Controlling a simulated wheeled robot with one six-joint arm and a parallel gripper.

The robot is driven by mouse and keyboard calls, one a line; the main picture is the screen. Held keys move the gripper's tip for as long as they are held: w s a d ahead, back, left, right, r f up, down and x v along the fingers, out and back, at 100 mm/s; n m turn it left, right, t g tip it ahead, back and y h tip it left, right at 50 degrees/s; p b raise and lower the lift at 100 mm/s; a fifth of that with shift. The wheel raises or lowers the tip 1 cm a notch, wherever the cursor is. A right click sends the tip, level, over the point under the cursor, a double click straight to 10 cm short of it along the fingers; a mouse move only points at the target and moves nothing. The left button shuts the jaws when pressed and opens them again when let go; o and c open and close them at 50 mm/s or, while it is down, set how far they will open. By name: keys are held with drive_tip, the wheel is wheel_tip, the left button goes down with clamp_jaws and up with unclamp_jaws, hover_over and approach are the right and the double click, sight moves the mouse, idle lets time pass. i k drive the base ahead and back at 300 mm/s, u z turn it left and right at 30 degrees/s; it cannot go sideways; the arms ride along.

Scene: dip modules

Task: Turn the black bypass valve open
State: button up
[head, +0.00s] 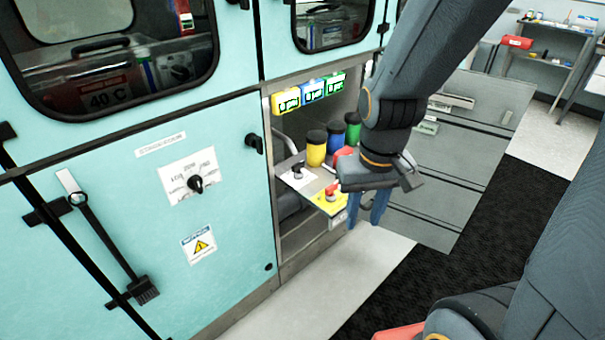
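A small black valve knob (298,171) stands on a white plate on the pull-out shelf (318,186) in the cabinet opening. A red knob (331,190) sits on a yellow plate beside it, to the right. A second black knob (196,183) is on a white label on the closed teal door. I cannot read either label clearly. My gripper (368,212) hangs to the right of the shelf, with its two blue fingers pointing down and apart. It is empty and is not touching either black knob. My gripper's body hides part of the shelf's right side.
Yellow, blue and green containers (316,149) with black lids stand at the back of the shelf. Yellow, blue and green tags (312,91) hang above. A grey drawer cabinet (440,165) stands to the right. The floor in front is clear.

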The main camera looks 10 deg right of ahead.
sight(296, 168)
drive_tip(key=u, duration=1)
drive_tip(key=i, duration=0.6)
drive_tip(key=z, duration=1.05)
